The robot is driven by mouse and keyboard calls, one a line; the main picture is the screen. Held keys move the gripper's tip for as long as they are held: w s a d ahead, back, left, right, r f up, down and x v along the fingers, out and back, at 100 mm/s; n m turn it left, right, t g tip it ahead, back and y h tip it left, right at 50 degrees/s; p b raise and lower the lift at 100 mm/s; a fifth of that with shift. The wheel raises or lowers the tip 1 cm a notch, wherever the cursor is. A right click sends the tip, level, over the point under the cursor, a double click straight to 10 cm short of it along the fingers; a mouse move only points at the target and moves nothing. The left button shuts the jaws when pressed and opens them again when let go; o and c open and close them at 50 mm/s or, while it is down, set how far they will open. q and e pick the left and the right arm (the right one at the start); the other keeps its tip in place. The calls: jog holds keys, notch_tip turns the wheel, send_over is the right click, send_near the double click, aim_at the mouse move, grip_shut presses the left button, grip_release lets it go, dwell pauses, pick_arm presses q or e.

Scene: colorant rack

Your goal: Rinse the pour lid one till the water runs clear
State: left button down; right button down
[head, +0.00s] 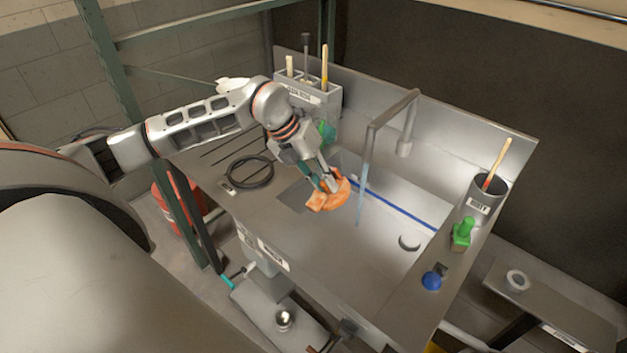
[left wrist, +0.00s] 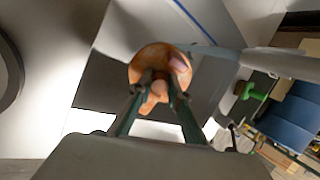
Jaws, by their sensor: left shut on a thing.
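The pour lid (head: 328,196) is orange and round with a protruding spout. My left gripper (head: 328,182) is shut on it and holds it over the left part of the metal sink, left of the water stream. In the left wrist view the lid (left wrist: 160,66) sits between the two fingertips of the left gripper (left wrist: 160,88), with pale smears on its face. A thin bluish stream of water (head: 362,190) falls from the square-bent tap (head: 372,128) into the sink. The lid appears apart from the stream. My right gripper is not in view.
A grey caddy (head: 318,98) with brushes stands at the back left. A dark holder (head: 486,192) with a brush, a green object (head: 463,234) and a blue knob (head: 432,280) are on the right ledge. A black ring (head: 249,172) lies on the left drainboard.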

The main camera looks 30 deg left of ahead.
pick_arm(q)
jog(key=d, duration=0.1)
jog(key=w+d, duration=0.1)
jog(key=shift+w+d+f, duration=0.3)
jog(key=shift+d, duration=0.1)
jog(key=shift+w+d+f, duration=0.15)
jog(key=shift+w+d, duration=0.3)
jog(key=shift+d, duration=0.25)
jog(key=shift+w+d+f, duration=0.1)
jog(key=shift+w+d, duration=0.35)
jog(key=shift+d, duration=0.2)
jog(key=shift+w+d+f, duration=0.1)
jog(key=shift+w+d, duration=0.1)
jog(key=shift+d, duration=0.15)
jog(key=shift+d, duration=0.1)
jog(key=shift+s+d, duration=0.2)
jog(key=shift+d, duration=0.25)
jog(key=shift+a, duration=0.15)
jog(key=shift+w+a, duration=0.2)
jog(key=shift+a, duration=0.25)
